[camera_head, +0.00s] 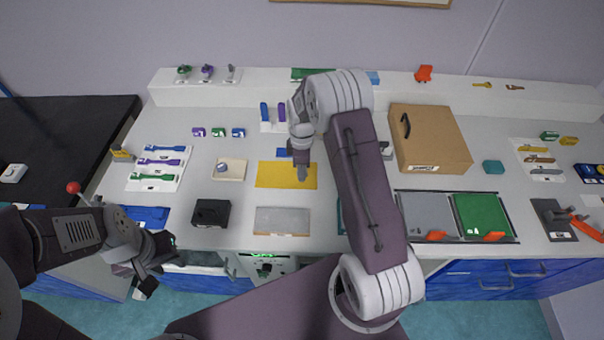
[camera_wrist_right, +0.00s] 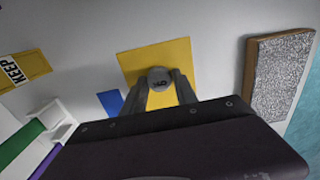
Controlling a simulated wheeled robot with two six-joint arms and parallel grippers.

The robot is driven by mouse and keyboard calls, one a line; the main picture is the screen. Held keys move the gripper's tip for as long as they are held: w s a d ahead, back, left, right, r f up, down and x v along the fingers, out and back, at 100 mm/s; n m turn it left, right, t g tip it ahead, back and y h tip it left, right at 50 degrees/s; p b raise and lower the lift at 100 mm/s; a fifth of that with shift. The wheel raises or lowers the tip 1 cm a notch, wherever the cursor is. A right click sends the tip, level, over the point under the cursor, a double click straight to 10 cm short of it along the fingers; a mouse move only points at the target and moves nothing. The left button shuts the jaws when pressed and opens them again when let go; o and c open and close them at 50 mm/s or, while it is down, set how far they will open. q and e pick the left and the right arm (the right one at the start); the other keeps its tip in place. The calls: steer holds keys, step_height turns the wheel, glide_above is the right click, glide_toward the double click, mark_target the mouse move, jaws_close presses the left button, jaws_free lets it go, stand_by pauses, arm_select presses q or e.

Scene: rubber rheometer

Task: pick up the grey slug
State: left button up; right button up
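The grey slug (camera_wrist_right: 159,77) is a small round grey piece with a dark mark on its face. In the right wrist view it sits between the fingertips of my right gripper (camera_wrist_right: 161,86), with a finger touching it on each side. In the head view my right gripper (camera_head: 301,168) points down over the yellow mat (camera_head: 272,175); the slug is hard to make out there. I cannot tell exactly how high the slug is above the mat. My left gripper (camera_head: 146,277) hangs in front of the bench's front edge, away from the slug; its finger opening is unclear.
A grey plate (camera_head: 281,221) lies in front of the mat. A black box (camera_head: 211,213) and a pale square tray (camera_head: 229,170) stand to the left. A cardboard box (camera_head: 436,142) stands to the right, behind grey and green panels (camera_head: 482,216). My right arm hides part of the bench.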

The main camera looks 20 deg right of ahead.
jaws_close()
steer(key=shift+r, duration=0.15)
